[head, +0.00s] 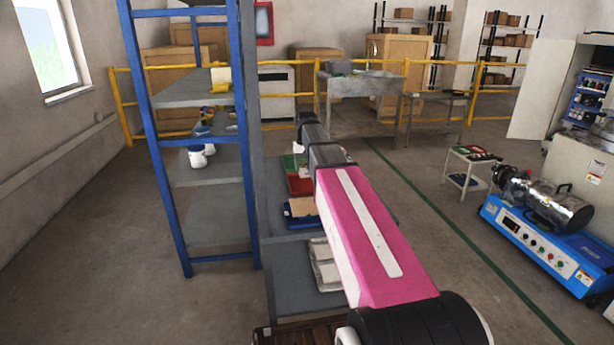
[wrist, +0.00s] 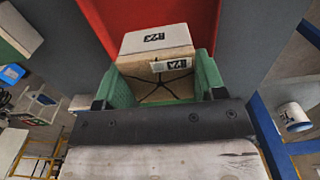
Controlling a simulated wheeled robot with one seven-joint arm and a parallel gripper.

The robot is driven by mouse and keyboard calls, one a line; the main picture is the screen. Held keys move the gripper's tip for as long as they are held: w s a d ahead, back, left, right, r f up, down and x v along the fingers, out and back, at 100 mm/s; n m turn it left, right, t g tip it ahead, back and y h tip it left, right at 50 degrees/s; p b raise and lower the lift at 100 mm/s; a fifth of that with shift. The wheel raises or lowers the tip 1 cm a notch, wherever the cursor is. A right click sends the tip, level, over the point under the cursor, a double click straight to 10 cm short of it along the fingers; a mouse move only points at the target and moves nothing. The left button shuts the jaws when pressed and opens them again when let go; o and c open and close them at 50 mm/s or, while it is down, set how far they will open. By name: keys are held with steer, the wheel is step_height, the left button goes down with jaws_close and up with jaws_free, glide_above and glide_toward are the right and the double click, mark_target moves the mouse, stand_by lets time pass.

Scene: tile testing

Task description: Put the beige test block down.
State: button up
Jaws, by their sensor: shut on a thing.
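The beige test block (wrist: 160,88) is between the green fingers of my gripper (wrist: 163,78) in the wrist view. The block has a pale, lighter upper face with a black "B23" mark and a small white label on the face toward the camera. Dark lines cross its lower part. My gripper is shut on it. A red tray (wrist: 95,14) shows beyond and around the block; whether the block touches it I cannot tell. In the head view my pink arm reaches over the grey table and hides my gripper and most of what is around it.
On the grey table (head: 291,262) are a green tray (head: 288,162), a red tray (head: 299,185), a tan piece (head: 302,206) and a grey tray (head: 318,264) near the front. A blue-framed shelf (head: 160,145) stands close on the left. A white bucket (wrist: 293,116) shows at right in the wrist view.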

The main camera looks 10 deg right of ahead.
mark_target(307, 175)
steer(key=shift+w+d+f, duration=0.25)
steer(key=shift+w+f, duration=0.1)
steer(key=shift+w, duration=0.05)
steer(key=shift+f, duration=1.95)
steer(key=shift+f, duration=0.15)
steer(key=o, duration=0.9)
step_height(307, 175, up, 12)
steer(key=shift+r, duration=0.2)
